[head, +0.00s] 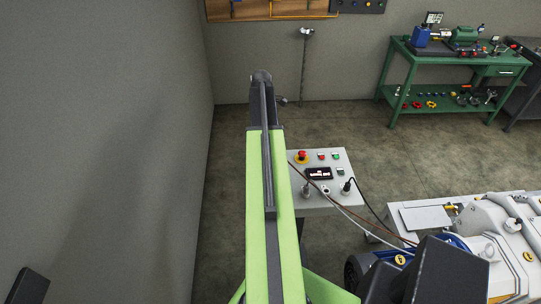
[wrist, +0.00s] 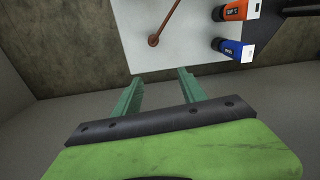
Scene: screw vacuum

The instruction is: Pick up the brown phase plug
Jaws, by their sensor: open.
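In the wrist view, the brown phase plug (wrist: 153,40) shows as a small brown round end with a thin brown lead. It lies on a pale grey surface (wrist: 185,50), ahead of my gripper (wrist: 159,76). My gripper's two green fingers are open and apart, with nothing between them. The plug's end shows in line with the gap, beyond the fingertips. In the head view, my green arm hides the gripper and the plug. A brown lead (head: 340,198) comes out from behind the arm and runs toward the pump at the lower right.
In the wrist view, an orange-and-black device (wrist: 236,12) and a blue device (wrist: 232,49) lie right of the plug. In the head view, a control panel (head: 318,196) with buttons stands beside my arm. A white-and-blue pump (head: 492,232) fills the lower right. A wall (head: 110,130) is left.

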